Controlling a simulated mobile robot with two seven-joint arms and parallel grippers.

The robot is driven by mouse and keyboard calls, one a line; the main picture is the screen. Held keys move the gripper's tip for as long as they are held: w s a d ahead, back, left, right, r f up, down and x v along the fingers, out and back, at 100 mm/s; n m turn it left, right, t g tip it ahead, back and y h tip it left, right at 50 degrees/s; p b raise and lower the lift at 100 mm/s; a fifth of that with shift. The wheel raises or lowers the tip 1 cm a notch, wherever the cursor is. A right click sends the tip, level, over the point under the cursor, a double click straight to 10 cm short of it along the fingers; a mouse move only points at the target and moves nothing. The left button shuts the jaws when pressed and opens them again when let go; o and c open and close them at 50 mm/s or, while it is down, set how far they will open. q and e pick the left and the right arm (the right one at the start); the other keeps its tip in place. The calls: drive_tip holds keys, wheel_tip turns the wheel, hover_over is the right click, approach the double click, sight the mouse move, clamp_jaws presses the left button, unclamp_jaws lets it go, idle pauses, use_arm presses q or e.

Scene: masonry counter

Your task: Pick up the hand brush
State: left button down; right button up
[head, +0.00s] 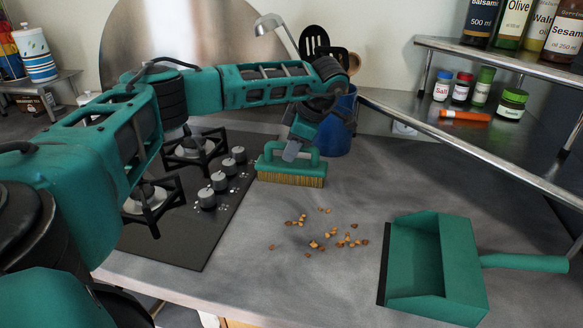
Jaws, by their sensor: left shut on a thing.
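The hand brush (291,178) has a green body with a looped handle and tan bristles pointing down. It is near the right edge of the black hob, in front of the blue utensil pot. My left gripper (292,149) comes down from above and is shut on the brush's handle; its fingertips partly hide the handle. The brush is upright, and its bristles are at or just above the counter; I cannot tell which. My right gripper is not in view.
Several brown crumbs (330,238) lie on the counter. A green dustpan (440,262) sits at the right. A black hob (190,215) is at the left. A blue pot (338,125) with utensils stands behind the brush. A metal shelf (480,130) holds jars and bottles.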

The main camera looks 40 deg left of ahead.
use_arm(q)
drive_tip(key=shift+r, duration=0.15)
wheel_tip(320, 180, up, 20)
drive_tip(key=p, duration=0.2)
drive_tip(key=shift+p, duration=0.4)
drive_tip(key=c, duration=1.5)
unclamp_jaws()
drive_tip(key=c, duration=0.4)
drive_tip(key=shift+o, duration=0.2)
drive_tip(key=shift+d, duration=0.1)
